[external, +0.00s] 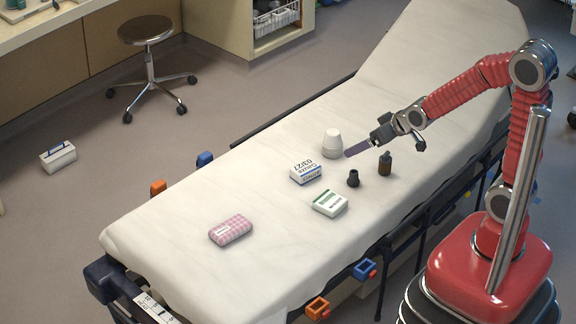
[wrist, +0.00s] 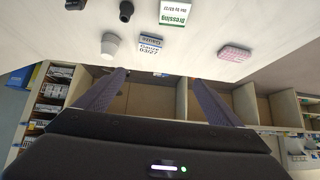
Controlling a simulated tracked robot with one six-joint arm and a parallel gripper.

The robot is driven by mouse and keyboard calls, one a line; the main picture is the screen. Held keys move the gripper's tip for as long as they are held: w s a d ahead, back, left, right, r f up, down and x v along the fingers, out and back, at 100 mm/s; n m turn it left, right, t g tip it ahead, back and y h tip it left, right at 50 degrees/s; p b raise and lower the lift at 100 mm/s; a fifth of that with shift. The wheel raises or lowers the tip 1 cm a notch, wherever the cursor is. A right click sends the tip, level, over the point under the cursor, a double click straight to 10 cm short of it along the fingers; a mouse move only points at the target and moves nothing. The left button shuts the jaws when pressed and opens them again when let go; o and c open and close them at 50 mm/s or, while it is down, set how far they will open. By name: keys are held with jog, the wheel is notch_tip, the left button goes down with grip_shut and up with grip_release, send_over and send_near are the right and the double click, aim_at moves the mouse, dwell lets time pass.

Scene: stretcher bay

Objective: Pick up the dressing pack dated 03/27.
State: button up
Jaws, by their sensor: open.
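The dressing pack (external: 330,203) is a white box with a green band, lying on the stretcher sheet. In the wrist view it shows at the top (wrist: 174,13), with "Dressing" in green and a small date line that I cannot read surely. A white gauze box with blue print (external: 305,174) marked 03/27 lies just behind it; it also shows in the wrist view (wrist: 151,45). My gripper (external: 354,149) is open and empty, above the sheet beyond the dressing pack, near a white tapered container (external: 332,143). Both fingers show in the wrist view (wrist: 158,84).
A short black container (external: 353,178) and a dark bottle (external: 385,164) stand right of the packs. A pink checked pack (external: 231,229) lies towards the stretcher's near left end. The sheet (external: 175,225) left of it is bare.

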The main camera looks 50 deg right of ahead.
jog(key=w+f+t, duration=0.1)
jog(key=w+f, duration=0.1)
jog(key=f, duration=0.3)
jog(key=w+a+f+t, duration=0.1)
jog(key=f, duration=0.5)
jog(key=w+a+f+t, duration=0.1)
jog(key=w+f, duration=0.1)
jog(key=f, duration=0.3)
jog(key=shift+w+a+f, duration=0.2)
jog(key=shift+w+f, duration=0.05)
jog(key=shift+w, duration=0.05)
jog(key=t, duration=0.1)
send_near(330, 200)
jog(key=x, duration=0.3)
jog(key=shift+w+d+r, duration=0.1)
jog(key=shift+w+r, duration=0.1)
jog(key=shift+r, duration=0.05)
jog(key=shift+s+f+n+t, duration=0.3)
jog(key=shift+s+f, duration=0.05)
jog(key=shift+f, duration=0.15)
jog(key=shift+w, duration=0.1)
jog(key=shift+w+f, duration=0.3)
jog(key=shift+w, duration=0.35)
